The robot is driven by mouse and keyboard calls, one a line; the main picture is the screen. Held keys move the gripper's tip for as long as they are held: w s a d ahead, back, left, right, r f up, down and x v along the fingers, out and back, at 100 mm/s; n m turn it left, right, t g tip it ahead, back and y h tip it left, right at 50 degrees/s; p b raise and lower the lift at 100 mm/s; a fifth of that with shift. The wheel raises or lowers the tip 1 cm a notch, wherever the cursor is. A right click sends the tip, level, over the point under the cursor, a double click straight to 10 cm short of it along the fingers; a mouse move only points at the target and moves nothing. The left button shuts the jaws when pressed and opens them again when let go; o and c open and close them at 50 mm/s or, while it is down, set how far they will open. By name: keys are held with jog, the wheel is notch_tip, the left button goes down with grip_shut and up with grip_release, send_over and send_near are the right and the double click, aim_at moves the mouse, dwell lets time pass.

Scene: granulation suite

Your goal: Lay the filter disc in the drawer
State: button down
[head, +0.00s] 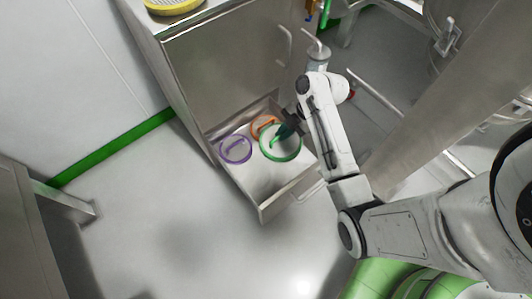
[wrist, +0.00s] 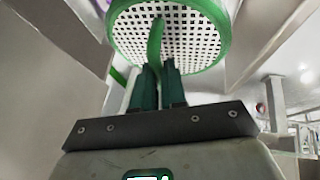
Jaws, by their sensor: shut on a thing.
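The filter disc (head: 297,152) has a green rim and, in the head view, appears over the open drawer (head: 262,211), towards its right side. In the wrist view the disc (wrist: 208,42) shows a white perforated face and a green handle bar. My gripper (head: 286,131) is shut on that handle; its dark green fingers (wrist: 159,75) close around the bar in the wrist view. I cannot tell whether the disc touches the drawer floor or hangs above it.
A purple-rimmed disc (head: 236,149) lies at the drawer's left, and an orange-rimmed one (head: 262,121) lies behind, partly hidden by the green disc. A yellow disc (head: 172,5) is on the cabinet top. The drawer's front part is bare.

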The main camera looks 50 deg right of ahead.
notch_tip(320, 180, down, 22)
jog(key=b, duration=1.3)
jog(key=shift+b, duration=0.3)
jog(key=shift+f, duration=0.2)
jog(key=c, duration=1.2)
grip_release()
jog(key=shift+s+d+r, duration=0.1)
jog(key=shift+r, duration=0.45)
jog(key=p+v, duration=0.5)
jog(key=v, duration=0.6)
jog(key=shift+s+d, duration=0.1)
